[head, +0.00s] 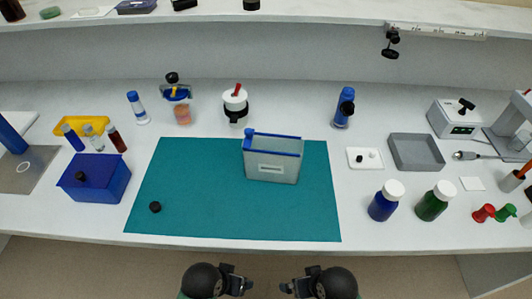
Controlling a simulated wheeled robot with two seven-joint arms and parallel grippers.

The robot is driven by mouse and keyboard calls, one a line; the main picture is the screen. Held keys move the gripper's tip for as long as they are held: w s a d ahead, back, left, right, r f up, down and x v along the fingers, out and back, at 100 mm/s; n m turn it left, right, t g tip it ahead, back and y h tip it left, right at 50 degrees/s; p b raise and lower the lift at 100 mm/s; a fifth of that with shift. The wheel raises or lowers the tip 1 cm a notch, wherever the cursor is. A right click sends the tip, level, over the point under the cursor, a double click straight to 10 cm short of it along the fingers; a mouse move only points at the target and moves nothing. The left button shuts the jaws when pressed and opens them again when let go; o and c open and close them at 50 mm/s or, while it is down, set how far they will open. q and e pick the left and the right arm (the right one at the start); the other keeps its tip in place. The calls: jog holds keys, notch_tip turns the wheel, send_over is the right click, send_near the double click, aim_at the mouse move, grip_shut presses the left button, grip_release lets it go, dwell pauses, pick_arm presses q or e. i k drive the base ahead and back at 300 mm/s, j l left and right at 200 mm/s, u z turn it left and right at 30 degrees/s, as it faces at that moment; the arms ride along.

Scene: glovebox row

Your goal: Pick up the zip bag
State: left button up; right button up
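A grey, translucent-looking pouch with a blue rim and a small blue tab at its upper left corner (271,166) stands on the teal mat (190,200), right of the mat's centre. I take it to be the zip bag. A pale label strip shows on its front. My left gripper (246,286) and my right gripper (287,287) are at the bottom of the head view, in front of the bench edge. They are below and apart from the bag, pointing towards each other. Their finger gaps are too small and dark to read. Nothing visible is held.
A small black cap (155,207) lies on the mat's left part. A blue box (94,179) stands left of the mat. A blue bottle (384,204) and a green bottle (433,205) stand right of it. A white jar (235,103) stands behind. The mat's front is mostly clear.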

aim_at(272, 158)
jog(key=k+l, duration=0.8)
jog(key=k, duration=0.15)
jog(key=l+u, duration=0.05)
